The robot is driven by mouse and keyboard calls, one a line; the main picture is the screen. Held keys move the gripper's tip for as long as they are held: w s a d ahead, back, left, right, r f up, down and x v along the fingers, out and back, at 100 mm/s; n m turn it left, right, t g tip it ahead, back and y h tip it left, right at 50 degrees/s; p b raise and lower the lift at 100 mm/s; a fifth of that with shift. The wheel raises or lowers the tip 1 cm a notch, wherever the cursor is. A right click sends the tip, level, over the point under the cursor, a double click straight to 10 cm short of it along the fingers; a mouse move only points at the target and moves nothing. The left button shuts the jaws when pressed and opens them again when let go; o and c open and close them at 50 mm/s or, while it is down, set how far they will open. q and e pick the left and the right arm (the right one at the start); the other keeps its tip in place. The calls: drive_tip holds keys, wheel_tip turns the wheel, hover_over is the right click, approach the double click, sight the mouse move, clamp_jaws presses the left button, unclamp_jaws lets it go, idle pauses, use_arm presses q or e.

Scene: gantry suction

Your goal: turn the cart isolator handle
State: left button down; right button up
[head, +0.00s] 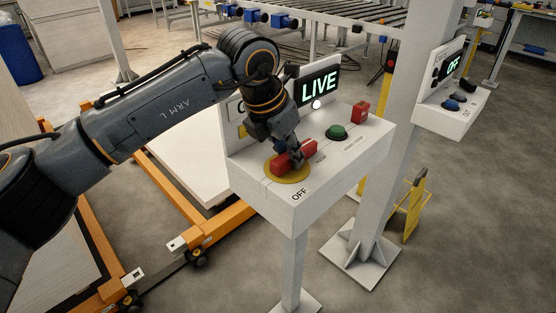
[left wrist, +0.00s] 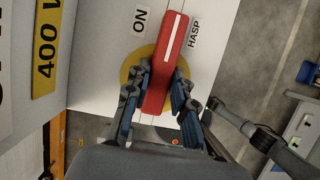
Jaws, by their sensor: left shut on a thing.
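The red isolator handle (head: 304,149) sits on a round yellow plate (head: 289,177) on top of the white cart box. My left gripper (head: 294,155) reaches down from above and is shut on the handle. In the left wrist view, the red handle (left wrist: 166,65) with its white stripe lies between the two fingers of the left gripper (left wrist: 160,100). Its striped end points between the ON label (left wrist: 141,20) and the HASP label (left wrist: 194,34). An OFF label (head: 300,193) is near the box's front edge. A dark arm, apparently my right, shows small in the left wrist view; its gripper (left wrist: 215,104) is unclear.
A lit display (head: 319,85) behind the handle reads LIVE. A green button (head: 336,132) and a red block (head: 361,111) stand to its right. A grey post (head: 387,140) carries another box (head: 452,112) with an OFF display. Orange cart frames (head: 200,232) lie at left.

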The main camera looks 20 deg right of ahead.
drive_tip(key=shift+s+d, duration=0.1)
drive_tip(key=shift+d, duration=0.15)
idle(0.3)
use_arm(q)
drive_tip(key=c, duration=1.1)
unclamp_jaws()
use_arm(e)
drive_tip(key=shift+w, duration=0.2)
use_arm(q)
drive_tip(key=shift+a+r, duration=0.1)
drive_tip(key=shift+r, duration=0.1)
drive_tip(key=v, duration=1.1)
drive_tip(key=shift+s+a+r, duration=0.15)
drive_tip(key=shift+r, duration=0.15)
